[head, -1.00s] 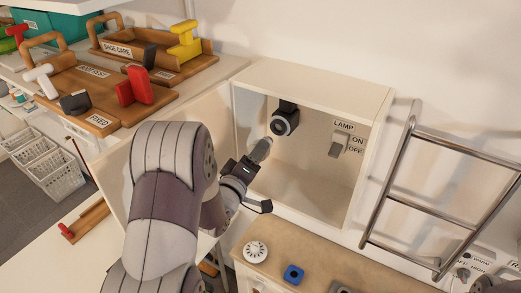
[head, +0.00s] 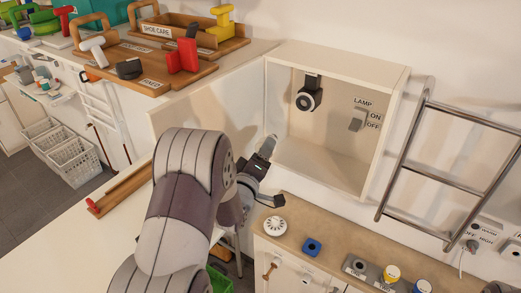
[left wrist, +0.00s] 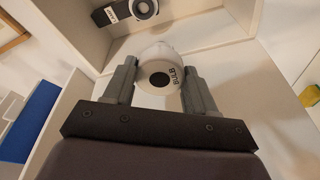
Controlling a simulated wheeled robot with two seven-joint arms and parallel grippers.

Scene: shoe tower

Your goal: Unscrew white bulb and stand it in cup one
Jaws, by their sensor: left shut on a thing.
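My left gripper (head: 262,158) is shut on the white bulb (head: 269,146), at the left front edge of the white lamp box. In the left wrist view the bulb (left wrist: 160,68), with a dark round centre and BULB lettering, sits between both fingers of the gripper (left wrist: 159,90). The round lamp socket (head: 309,98) hangs inside the box, empty and apart from the bulb; it also shows in the left wrist view (left wrist: 143,8). I cannot make out which thing is cup one. My right gripper is not in view.
The lamp box (head: 333,168) is open-fronted, with a LAMP switch (head: 357,124) inside. A metal ladder rail (head: 400,160) stands right of the box.

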